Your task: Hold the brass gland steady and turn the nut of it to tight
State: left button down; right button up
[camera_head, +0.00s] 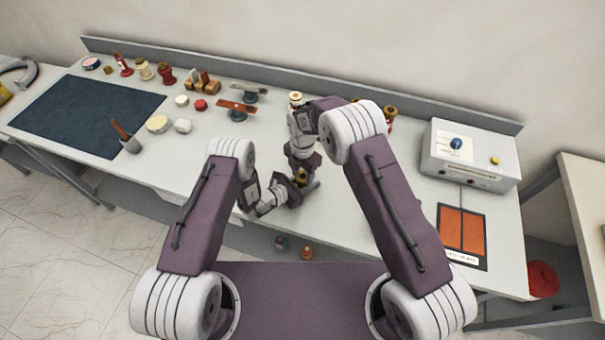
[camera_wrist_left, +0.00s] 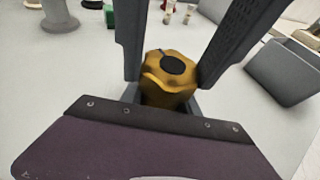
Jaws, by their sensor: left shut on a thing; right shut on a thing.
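The brass gland (camera_wrist_left: 168,95) stands upright in the left wrist view, with a faceted brass nut at its top around a dark round centre. My left gripper (camera_head: 298,184) comes in from the left, low down, and is shut on the gland's body; its fingers are mostly hidden behind its own purple housing in the wrist view. My right gripper (camera_head: 303,170) points down from above. Its two long grey fingers (camera_wrist_left: 168,66) reach either side of the nut and are shut on it. In the head view the grippers cover most of the gland.
A grey control box (camera_head: 468,155) with a blue knob stands at the right of the bench, behind an orange two-panel pad (camera_head: 461,230). A dark mat (camera_head: 88,116) lies at the left.

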aim_at(302, 176)
jog(key=shift+m, duration=0.3)
jog(key=o, duration=1.4)
notch_tip(302, 176, up, 12)
jog(key=shift+r, duration=0.1)
